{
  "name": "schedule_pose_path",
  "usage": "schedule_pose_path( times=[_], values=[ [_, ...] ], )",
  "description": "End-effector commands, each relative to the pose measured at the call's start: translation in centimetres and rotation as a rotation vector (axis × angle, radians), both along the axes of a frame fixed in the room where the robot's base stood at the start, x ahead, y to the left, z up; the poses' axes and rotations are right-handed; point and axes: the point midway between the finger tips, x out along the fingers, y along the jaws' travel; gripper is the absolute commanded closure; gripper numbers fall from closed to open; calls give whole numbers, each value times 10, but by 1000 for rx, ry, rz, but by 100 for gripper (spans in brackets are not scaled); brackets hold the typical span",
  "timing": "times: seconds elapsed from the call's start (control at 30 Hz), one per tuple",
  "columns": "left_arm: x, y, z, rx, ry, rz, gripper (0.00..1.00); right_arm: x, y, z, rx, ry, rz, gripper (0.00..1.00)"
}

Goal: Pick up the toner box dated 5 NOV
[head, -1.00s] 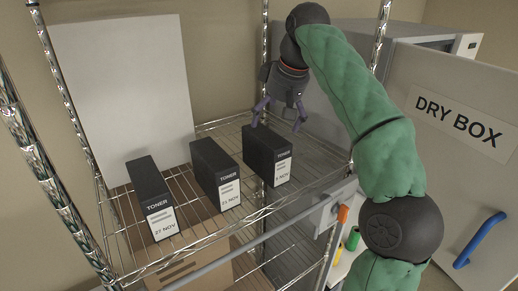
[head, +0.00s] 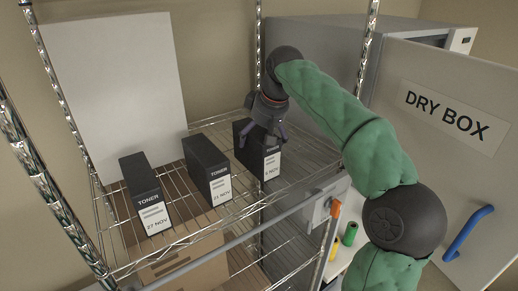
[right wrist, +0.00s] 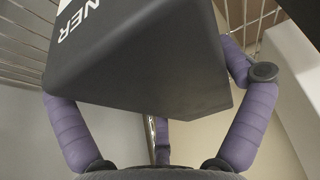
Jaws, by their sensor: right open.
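The toner box dated 5 NOV (head: 271,163) is black with a white label and stands rightmost of three boxes on the wire shelf. Its date is small and partly hard to read. My right gripper (head: 263,142) is over the top of this box, fingers pointing down. In the right wrist view the dark box (right wrist: 150,60) lies between the open purple fingers (right wrist: 160,105), with a gap showing at the right finger. My left gripper is not in view.
The toner boxes dated 21 NOV (head: 209,170) and 27 NOV (head: 145,195) stand to the left on the wire shelf (head: 187,208). A white panel (head: 112,95) is behind. The grey dry box (head: 310,65) with its open door (head: 445,135) is at the right.

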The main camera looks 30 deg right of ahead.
Motion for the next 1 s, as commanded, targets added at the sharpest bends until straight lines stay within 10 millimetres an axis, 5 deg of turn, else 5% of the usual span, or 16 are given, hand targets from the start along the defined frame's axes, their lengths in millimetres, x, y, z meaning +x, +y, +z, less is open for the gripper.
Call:
schedule_pose_path(
  times=[0.97,1.0],
  values=[
    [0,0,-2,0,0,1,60,0,0,-4,0,-1,0,0],
    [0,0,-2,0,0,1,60,0,0,-4,0,-1,0,11]
  ],
)
